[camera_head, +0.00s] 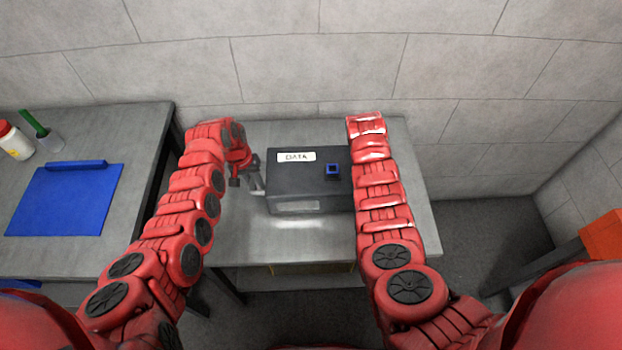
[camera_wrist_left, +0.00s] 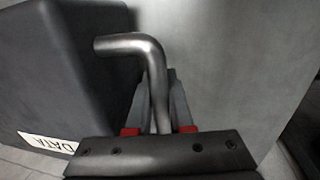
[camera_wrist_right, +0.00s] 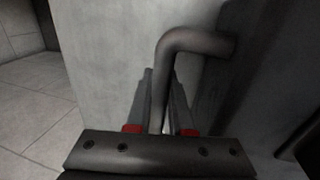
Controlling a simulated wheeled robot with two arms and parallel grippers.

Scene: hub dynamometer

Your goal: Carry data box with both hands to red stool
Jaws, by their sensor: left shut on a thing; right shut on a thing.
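The data box (camera_head: 295,183) is dark grey with a white DATA label and a small blue-rimmed piece on top. It is at the grey table; I cannot tell whether it rests on it or is just above. My left gripper (camera_head: 258,186) is shut on the bent metal handle (camera_wrist_left: 145,50) at the box's left side. In the right wrist view my right gripper (camera_wrist_right: 160,100) is shut on the other handle (camera_wrist_right: 195,42). My right forearm hides that side in the head view. An orange-red block at the right edge (camera_head: 603,235) may be the red stool, only partly in view.
The grey table (camera_head: 245,235) has bare room in front of the box. A second table (camera_head: 130,130) at left holds a blue clipboard (camera_head: 65,200), a white bottle (camera_head: 14,142) and a cup with a green stick (camera_head: 48,138). A wall stands behind. Floor (camera_head: 480,225) shows at right.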

